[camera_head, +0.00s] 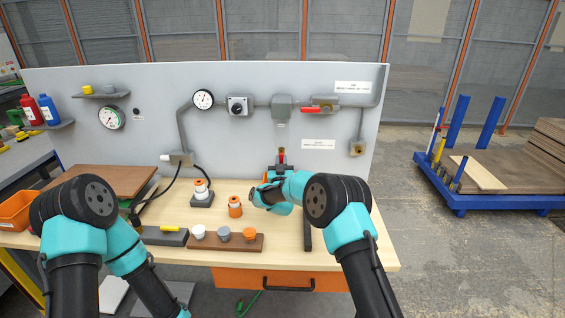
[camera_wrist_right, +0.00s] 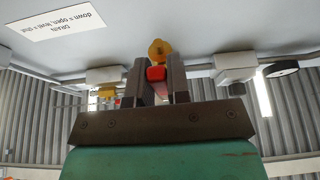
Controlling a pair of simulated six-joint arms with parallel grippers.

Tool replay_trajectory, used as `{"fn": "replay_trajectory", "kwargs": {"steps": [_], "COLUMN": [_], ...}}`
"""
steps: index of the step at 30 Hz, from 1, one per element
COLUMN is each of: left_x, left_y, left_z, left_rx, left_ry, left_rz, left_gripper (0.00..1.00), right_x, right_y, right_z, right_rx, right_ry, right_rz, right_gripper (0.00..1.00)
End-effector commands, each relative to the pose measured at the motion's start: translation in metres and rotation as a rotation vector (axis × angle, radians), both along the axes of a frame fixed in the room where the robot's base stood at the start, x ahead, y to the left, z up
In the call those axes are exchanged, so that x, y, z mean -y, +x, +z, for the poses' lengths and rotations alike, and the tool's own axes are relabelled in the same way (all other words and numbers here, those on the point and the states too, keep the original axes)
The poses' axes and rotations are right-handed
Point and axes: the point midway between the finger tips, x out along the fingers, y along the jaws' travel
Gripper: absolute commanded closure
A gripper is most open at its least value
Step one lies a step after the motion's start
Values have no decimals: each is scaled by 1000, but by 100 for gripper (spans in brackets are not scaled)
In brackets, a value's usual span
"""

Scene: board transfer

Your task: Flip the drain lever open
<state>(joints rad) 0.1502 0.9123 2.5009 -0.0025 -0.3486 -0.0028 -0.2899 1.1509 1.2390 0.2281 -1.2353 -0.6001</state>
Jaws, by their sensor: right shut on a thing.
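The drain lever shows as a small red handle (camera_wrist_right: 156,73) with a yellow, brass-like piece (camera_wrist_right: 157,52) beside it in the right wrist view. In the head view the lever (camera_head: 281,155) is a small red spot low on the grey panel. My right gripper (camera_head: 281,167) is at the panel, shut on the lever, with a dark finger on each side of the red handle. The fingers (camera_wrist_right: 157,82) hide part of the handle, and its exact tilt is hard to tell. A white drain label (camera_wrist_right: 62,22) reads down open, level shut. My left gripper is out of view.
Another red handle (camera_head: 321,107) sits on the pipe above, beside grey boxes and a gauge (camera_head: 203,99).

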Motion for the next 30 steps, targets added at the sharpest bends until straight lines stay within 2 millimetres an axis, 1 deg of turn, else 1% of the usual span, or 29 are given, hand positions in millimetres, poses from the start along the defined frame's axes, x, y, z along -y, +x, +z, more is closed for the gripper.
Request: {"fn": "replay_trajectory", "kwargs": {"steps": [3, 11, 12, 20, 30], "left_x": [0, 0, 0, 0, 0], "left_y": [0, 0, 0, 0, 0], "left_z": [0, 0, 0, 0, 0], "left_rx": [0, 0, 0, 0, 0], "left_ry": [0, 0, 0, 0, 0], "left_rz": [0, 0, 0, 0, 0], "left_gripper": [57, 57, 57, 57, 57], "right_x": [-2, -2, -2, -2, -2], "right_y": [0, 0, 0, 0, -2], "right_z": [0, 0, 0, 0, -1], "right_rx": [7, 7, 7, 7, 7], "right_ry": [57, 66, 66, 63, 63], "right_rz": [1, 0, 0, 0, 0], "right_gripper": [100, 100, 82, 57, 57]}}
